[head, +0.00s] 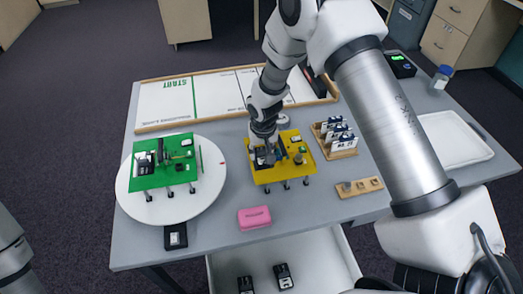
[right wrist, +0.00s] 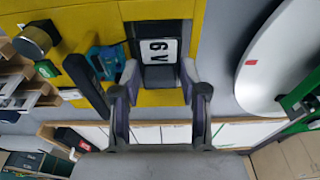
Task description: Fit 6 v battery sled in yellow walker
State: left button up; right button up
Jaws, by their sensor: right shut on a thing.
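The yellow walker (head: 272,175) stands on the table right of the turntable, and its yellow deck (right wrist: 210,40) fills the top of the right wrist view. My right gripper (head: 265,155) is over the walker's left part, pointing down. It is shut on the 6 V battery sled (right wrist: 159,50), a dark block with a white "6 V" label. The sled lies at the yellow deck between my fingertips (right wrist: 155,90). The fingers hide part of it, and I cannot tell whether it is seated. My left gripper is out of view.
A green walker (head: 178,180) stands on a white turntable (head: 208,205). A pink block (head: 254,217) lies in front. A wooden rack (head: 342,150) holds several sleds, with a wooden block (head: 360,187) nearby. An open drawer (head: 315,265) holds two dark sleds. A START board (head: 180,100) lies behind.

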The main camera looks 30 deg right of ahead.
jog(key=shift+f, duration=0.3)
dwell(0.5)
jog(key=o, duration=1.1)
jog(key=shift+o, duration=0.2)
jog(key=shift+r+p, duration=2.75)
jog(key=shift+r, duration=1.05)
jog(key=shift+f, duration=0.1)
